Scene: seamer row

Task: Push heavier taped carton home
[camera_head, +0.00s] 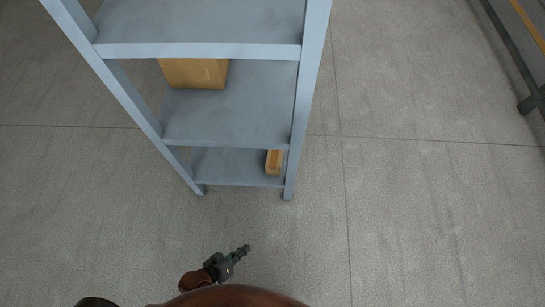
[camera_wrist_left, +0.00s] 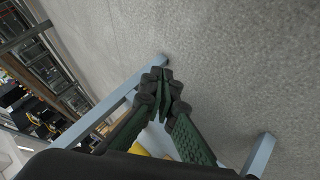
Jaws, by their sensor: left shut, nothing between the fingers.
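A large tan carton (camera_head: 194,74) sits on the middle shelf of a light blue rack, toward its left side; the top shelf hides its upper part. A smaller tan carton (camera_head: 274,161) stands on the bottom shelf near the right post. No tape can be made out on either carton. My left gripper (camera_head: 244,250) is in front of the rack, low in the head view, shut, empty and apart from both cartons. It also shows in the left wrist view (camera_wrist_left: 162,76), with its fingers together. My right gripper is not in view.
The rack's top shelf (camera_head: 200,22) and right post (camera_head: 309,80) frame the cartons. The middle shelf (camera_head: 245,115) is bare to the right of the large carton. Grey floor lies open around the rack. A dark frame (camera_head: 530,102) stands at the far right.

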